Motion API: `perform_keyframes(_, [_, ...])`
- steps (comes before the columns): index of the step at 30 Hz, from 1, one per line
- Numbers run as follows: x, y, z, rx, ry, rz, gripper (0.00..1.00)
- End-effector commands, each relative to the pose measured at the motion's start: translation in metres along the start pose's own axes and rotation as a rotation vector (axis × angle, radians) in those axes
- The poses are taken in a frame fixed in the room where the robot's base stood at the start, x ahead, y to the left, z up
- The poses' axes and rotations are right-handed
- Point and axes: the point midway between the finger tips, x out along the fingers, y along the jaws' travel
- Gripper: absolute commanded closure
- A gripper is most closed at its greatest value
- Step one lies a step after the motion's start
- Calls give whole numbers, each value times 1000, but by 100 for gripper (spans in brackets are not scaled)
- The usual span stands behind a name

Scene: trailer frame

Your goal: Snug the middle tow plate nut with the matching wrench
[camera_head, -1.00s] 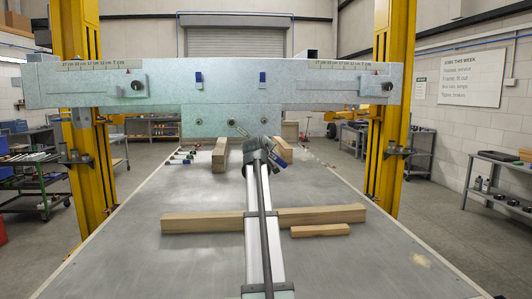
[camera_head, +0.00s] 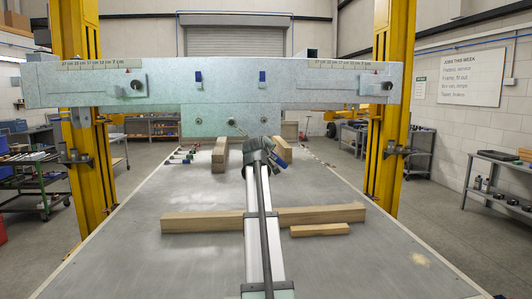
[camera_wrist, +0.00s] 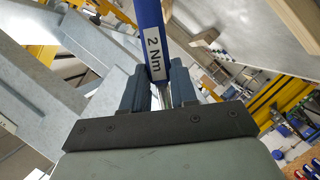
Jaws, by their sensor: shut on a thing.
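The tow plate (camera_head: 215,112) hangs below the pale cross beam, with a left nut (camera_head: 198,122), a middle nut (camera_head: 230,121) and a right nut (camera_head: 264,121) in a row. My gripper (camera_wrist: 161,92) is shut on a wrench (camera_wrist: 150,28) with a blue handle marked "2 Nm". In the head view the blue handle (camera_head: 284,149) shows at the right of my wrist. The wrench's thin metal end points up-left to the middle nut. I cannot tell whether it touches the nut.
Several other tools (camera_head: 184,155) lie at the table's back left. Wooden blocks stand at the back left (camera_head: 219,158) and back right (camera_head: 283,170). A long timber (camera_head: 195,221) and a short one (camera_head: 320,230) lie in front. Yellow posts (camera_head: 87,160) flank the table.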

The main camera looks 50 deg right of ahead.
Motion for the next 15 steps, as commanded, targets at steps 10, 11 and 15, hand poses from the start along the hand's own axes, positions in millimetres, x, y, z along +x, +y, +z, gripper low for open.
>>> perform_keyframes(10, [-2,1,0,1,2,2,100])
perform_keyframes(11, [-3,1,1,1,2,2,100])
perform_keyframes(15, [-11,1,4,1,2,2,100])
